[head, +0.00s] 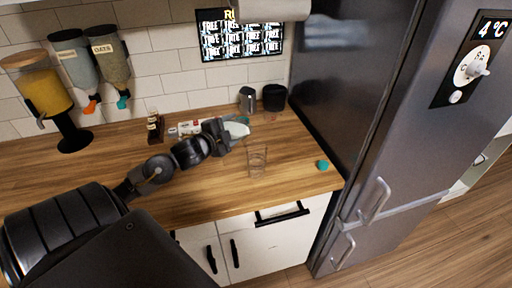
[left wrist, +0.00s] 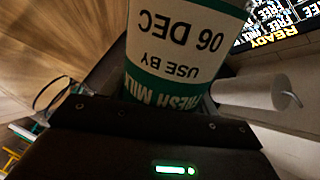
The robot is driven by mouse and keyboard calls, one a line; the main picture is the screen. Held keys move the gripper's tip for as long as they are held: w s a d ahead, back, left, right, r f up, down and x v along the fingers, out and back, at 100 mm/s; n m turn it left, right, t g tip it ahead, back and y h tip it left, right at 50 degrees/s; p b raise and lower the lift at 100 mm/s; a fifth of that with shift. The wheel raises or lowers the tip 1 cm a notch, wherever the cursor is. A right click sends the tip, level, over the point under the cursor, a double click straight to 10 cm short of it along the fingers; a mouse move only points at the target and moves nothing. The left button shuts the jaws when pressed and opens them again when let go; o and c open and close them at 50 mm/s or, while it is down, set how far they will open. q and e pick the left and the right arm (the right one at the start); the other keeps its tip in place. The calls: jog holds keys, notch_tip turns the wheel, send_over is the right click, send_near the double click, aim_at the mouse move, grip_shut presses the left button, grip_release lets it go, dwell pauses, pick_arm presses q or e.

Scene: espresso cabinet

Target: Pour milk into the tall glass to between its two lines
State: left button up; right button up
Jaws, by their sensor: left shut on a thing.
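My left gripper (head: 226,136) is shut on the milk bottle (head: 238,130), which is white with green bands. In the left wrist view the milk bottle (left wrist: 175,45) fills the middle, its label reading "FRESH MILK, USE BY 06 DEC" upside down. In the head view the bottle looks tilted over, above the counter. The tall glass (head: 257,162) stands upright on the counter, just right of and nearer than the bottle. It looks clear and empty; its lines are too small to make out. The bottle's mouth is not clearly visible. My right gripper is not in view.
A teal cap (head: 322,165) lies near the counter's right end. A grey jug (head: 247,98) and black canister (head: 274,97) stand at the back. Dispensers (head: 68,133) stand at the back left. The fridge (head: 345,80) bounds the right. Counter around the glass is clear.

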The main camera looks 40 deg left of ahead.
pick_arm(q)
jog(key=shift+a+r+m+b, duration=0.1)
jog(key=shift+r+m+b, duration=0.25)
jog(key=shift+r+m, duration=0.15)
dwell(0.4)
jog(key=shift+d+r+m+y, duration=0.35)
jog(key=shift+r+m, duration=0.3)
jog(key=shift+m, duration=0.15)
dwell(1.5)
jog(key=shift+m+b, duration=0.3)
jog(key=shift+b, duration=0.05)
dwell(1.2)
